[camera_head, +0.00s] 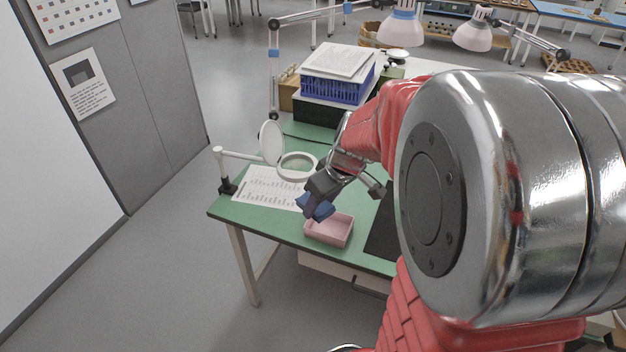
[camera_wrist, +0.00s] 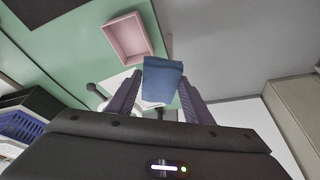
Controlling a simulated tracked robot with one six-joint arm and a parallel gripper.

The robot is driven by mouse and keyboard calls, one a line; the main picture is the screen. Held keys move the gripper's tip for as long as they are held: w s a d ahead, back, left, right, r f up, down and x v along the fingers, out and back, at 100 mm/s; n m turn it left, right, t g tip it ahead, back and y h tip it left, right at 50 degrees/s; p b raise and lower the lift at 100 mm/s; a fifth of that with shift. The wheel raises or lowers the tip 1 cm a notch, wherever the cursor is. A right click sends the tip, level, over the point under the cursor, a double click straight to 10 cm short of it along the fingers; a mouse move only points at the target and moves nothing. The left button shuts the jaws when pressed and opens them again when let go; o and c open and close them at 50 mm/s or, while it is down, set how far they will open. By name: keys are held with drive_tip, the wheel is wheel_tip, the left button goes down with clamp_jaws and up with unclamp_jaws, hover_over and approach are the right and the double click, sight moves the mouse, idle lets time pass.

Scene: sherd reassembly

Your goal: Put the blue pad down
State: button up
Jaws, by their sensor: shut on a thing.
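The blue pad (camera_head: 315,206) is held in my gripper (camera_head: 317,200) above the green table, close to the pink tray. In the wrist view the blue pad (camera_wrist: 162,80) sits between the two fingertips of my gripper (camera_wrist: 160,92), which is shut on it. In the head view the pad is just left of and above the tray's back edge. How high it is above the table I cannot tell exactly.
The pink tray (camera_head: 329,239) stands at the green table's (camera_head: 257,222) front edge and looks empty. A printed sheet (camera_head: 266,188) and a magnifier lamp (camera_head: 297,166) lie to the left and behind. A black mat (camera_head: 382,238) is right of the tray. A blue crate (camera_head: 335,90) is stacked at the back.

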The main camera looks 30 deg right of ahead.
drive_tip(key=w+a+f+m+h, duration=0.1)
drive_tip(key=w+a+f, duration=0.5)
drive_tip(key=w+a, duration=0.6)
drive_tip(key=shift+a+m, duration=0.85)
drive_tip(key=shift+m, duration=0.05)
drive_tip(key=shift+s, duration=0.1)
